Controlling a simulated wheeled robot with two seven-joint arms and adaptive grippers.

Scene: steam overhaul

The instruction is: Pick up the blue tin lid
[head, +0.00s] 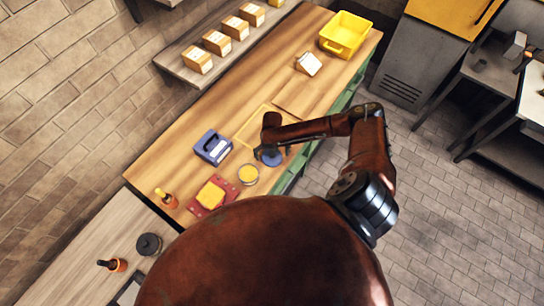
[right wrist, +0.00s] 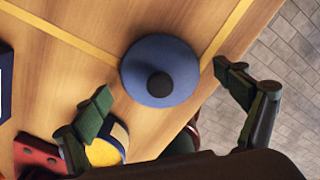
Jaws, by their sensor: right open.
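The blue tin lid (right wrist: 160,60) is a round blue disc with a dark knob in its middle. It lies flat on the wooden bench (right wrist: 60,75) in the right wrist view. In the head view the lid (head: 271,159) is partly hidden under my right gripper (head: 268,152). In the wrist view the right gripper (right wrist: 165,95) is open, with its green-padded fingers apart. The lid sits between and beyond the fingertips, with nothing held. A round tin with yellow contents (head: 248,174) stands beside the lid. My left gripper does not show.
A blue box-like device (head: 213,147) stands left of the lid. A red tray (head: 198,201) with a yellow item and an orange bottle (head: 165,197) are nearer the front. A yellow bin (head: 345,34) stands at the far end.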

